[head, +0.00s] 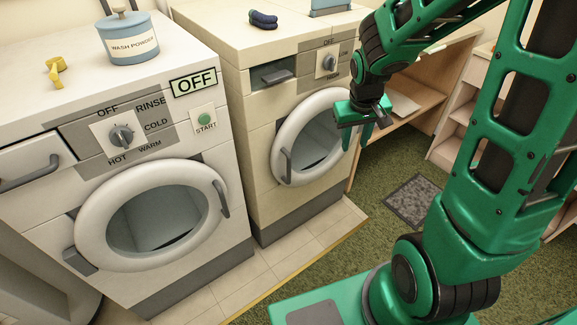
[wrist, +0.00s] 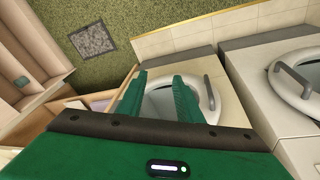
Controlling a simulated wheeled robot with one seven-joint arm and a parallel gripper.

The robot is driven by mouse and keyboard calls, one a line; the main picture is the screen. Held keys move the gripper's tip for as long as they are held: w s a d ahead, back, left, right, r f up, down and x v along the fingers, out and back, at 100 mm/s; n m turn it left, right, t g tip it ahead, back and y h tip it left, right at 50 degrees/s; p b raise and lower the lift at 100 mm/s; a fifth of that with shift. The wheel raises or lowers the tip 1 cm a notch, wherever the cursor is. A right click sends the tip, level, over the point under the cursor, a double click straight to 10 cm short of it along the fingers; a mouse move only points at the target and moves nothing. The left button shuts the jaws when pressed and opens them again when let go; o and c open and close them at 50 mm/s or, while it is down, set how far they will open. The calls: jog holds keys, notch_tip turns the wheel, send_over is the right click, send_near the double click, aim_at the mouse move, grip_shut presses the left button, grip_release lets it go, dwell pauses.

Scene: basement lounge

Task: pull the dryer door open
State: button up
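The dryer (head: 255,130) is the cream machine on the right in the head view, beside the washer. Its round door (head: 333,106) has a white ring and a dark glass centre, and looks shut. The grey door handle (head: 286,166) is upright on the ring's left side. My gripper (head: 357,140) is open and empty, in front of the door's upper right, apart from the handle. In the wrist view, the two green fingers of my gripper (wrist: 160,76) overlap the dryer door (wrist: 203,113). The handle (wrist: 210,92) shows to their right.
The washer (head: 215,255) stands left of the dryer, its sign reading OFF. A blue wash powder tin (head: 130,48) and a yellow item (head: 54,70) sit on it. Dark blue items (head: 263,19) lie on the dryer. Wooden shelving (head: 420,85) is to the right. Floor in front is clear.

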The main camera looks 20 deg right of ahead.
jog(key=w+a+f+n, duration=0.2)
jog(key=w+a+f, duration=0.3)
jog(key=w, duration=0.1)
jog(key=n+t+y, duration=0.1)
jog(key=t+y, duration=0.1)
send_near(290, 162)
jog(key=f, duration=0.2)
jog(key=shift+w+x, duration=0.2)
jog(key=shift+x, duration=2.5)
jog(key=shift+w+x, duration=0.15)
jog(key=shift+x, duration=2.55)
jog(key=shift+a+r, duration=0.15)
grip_shut()
